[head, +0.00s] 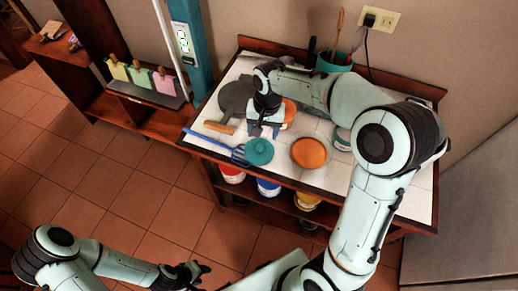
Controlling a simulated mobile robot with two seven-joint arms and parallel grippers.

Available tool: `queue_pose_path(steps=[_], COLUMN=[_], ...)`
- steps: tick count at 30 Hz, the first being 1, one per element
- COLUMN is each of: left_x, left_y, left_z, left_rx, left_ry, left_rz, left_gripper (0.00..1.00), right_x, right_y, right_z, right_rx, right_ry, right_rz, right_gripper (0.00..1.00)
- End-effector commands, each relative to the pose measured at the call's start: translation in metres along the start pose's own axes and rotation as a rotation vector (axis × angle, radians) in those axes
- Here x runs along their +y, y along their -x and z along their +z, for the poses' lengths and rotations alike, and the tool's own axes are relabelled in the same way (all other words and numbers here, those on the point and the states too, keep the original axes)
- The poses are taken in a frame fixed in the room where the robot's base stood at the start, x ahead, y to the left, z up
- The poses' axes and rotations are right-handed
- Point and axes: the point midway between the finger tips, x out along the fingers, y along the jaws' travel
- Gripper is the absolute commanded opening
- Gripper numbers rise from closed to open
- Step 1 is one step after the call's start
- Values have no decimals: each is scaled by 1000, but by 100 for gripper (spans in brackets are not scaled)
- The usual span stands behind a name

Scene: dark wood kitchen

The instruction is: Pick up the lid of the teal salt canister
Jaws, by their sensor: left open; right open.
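A round teal lid (259,152) with a small knob shows near the front edge of the tiled table; any canister body under it is hidden from above. My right gripper (264,131) is open and empty, pointing down just behind the teal lid. I cannot tell whether they touch. My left gripper (191,272) is open and empty, low at the bottom of the view over the floor, well away from the table.
A round orange item (311,153) stands right of the teal lid. A dark pan (236,96), wooden handle (218,127) and blue spatula (212,141) lie to the left. A teal utensil pot (335,62) stands at the back. Another orange item (290,113) is partly hidden by my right arm.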

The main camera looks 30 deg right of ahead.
Motion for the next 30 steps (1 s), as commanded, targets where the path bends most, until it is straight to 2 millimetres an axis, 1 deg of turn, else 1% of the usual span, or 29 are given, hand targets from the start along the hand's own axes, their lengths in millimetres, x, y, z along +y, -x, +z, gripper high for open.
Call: queue_pose_path(steps=[1, 3, 8, 15, 18, 26, 29, 30], left_x=[0, 0, 0, 0, 0, 0, 0, 0], left_y=[-1, -1, -1, 0, 0, 0, 0, 0], left_z=[0, 0, 0, -1, -1, 0, -1, 0], left_rx=[0, 0, 0, 2, 1, 1, 1, 1], left_ry=[0, 0, 0, -1, -1, -1, -1, -1], left_rz=[0, 0, 0, 1, 0, 0, 0, 0], left_gripper=[43, 43, 43, 43, 43, 43, 43, 43], right_x=[0, 0, 0, 0, 0, 0, 0, 0], right_y=[-8, -14, -24, -59, -68, -70, -70, -70], right_z=[0, 0, 0, 3, 3, 3, 3, 3], right_rx=[-2, 0, -1, -2, 0, 1, 1, 1], right_ry=[0, 0, 1, 0, 1, 1, 1, 1], right_rz=[1, 0, 0, 0, -1, -2, -2, -2], right_gripper=[63, 63, 63, 63, 63, 63, 33, 20])
